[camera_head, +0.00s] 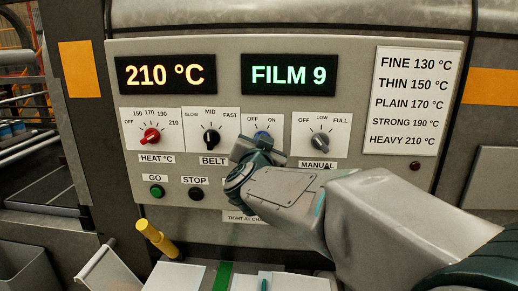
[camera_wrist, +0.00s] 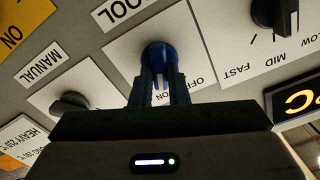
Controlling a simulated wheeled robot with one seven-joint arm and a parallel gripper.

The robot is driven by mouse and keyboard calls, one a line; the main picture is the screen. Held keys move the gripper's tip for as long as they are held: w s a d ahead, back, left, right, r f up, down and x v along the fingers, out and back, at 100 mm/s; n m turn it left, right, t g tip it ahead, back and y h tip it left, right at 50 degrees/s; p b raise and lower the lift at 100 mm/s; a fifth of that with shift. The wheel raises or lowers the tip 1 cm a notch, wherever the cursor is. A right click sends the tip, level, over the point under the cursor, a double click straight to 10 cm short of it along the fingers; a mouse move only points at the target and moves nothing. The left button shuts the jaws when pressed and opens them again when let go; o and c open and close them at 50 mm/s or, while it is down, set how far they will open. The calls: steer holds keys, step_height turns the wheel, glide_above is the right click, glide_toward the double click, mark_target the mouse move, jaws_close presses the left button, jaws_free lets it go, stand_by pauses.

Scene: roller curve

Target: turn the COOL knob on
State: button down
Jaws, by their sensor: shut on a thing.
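The blue COOL knob (camera_head: 262,135) sits on its white plate with OFF and ON marks, right of the BELT knob. Its COOL label is hidden behind my gripper in the head view but shows upside down in the wrist view. My gripper (camera_head: 256,147) reaches up to the knob from below. In the wrist view the blue knob (camera_wrist: 158,52) is between the two dark fingers, which are shut on it. A pale line shows on the knob, but I cannot tell for sure which mark it points at.
Below are a green GO button (camera_head: 157,191) and a black STOP button (camera_head: 196,193). A yellow-handled lever (camera_head: 156,238) stands at lower left.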

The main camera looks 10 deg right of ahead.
steer(key=shift+m, duration=0.3)
steer(key=c, duration=1.4)
jaws_free()
steer(key=v, duration=1.4)
